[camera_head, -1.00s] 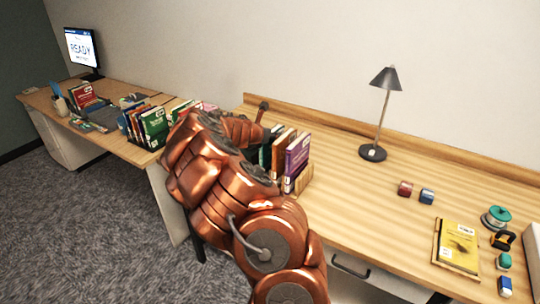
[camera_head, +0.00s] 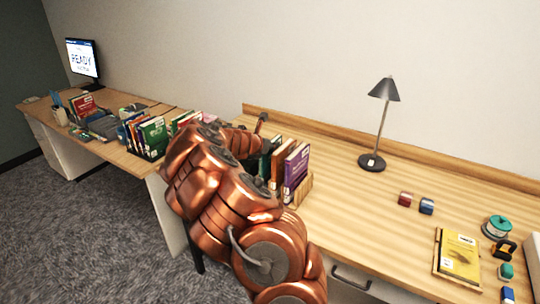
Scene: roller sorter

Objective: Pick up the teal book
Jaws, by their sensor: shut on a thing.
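A dark teal book (camera_head: 267,150) stands at the left end of a short row of books on the near wooden desk. Only a narrow part of it shows behind my copper arm. My gripper (camera_head: 260,124) is at the top of this end of the row, mostly hidden by my own arm. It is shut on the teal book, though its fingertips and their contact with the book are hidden. The book looks upright and still beside the others; I cannot tell whether it is raised.
An orange-brown book (camera_head: 282,158) and a purple book (camera_head: 296,167) stand close on the right in a wooden holder (camera_head: 304,190). A black lamp (camera_head: 372,161) and a yellow book (camera_head: 457,255) are farther right. More books (camera_head: 152,137) stand on the left desk. The middle desktop is clear.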

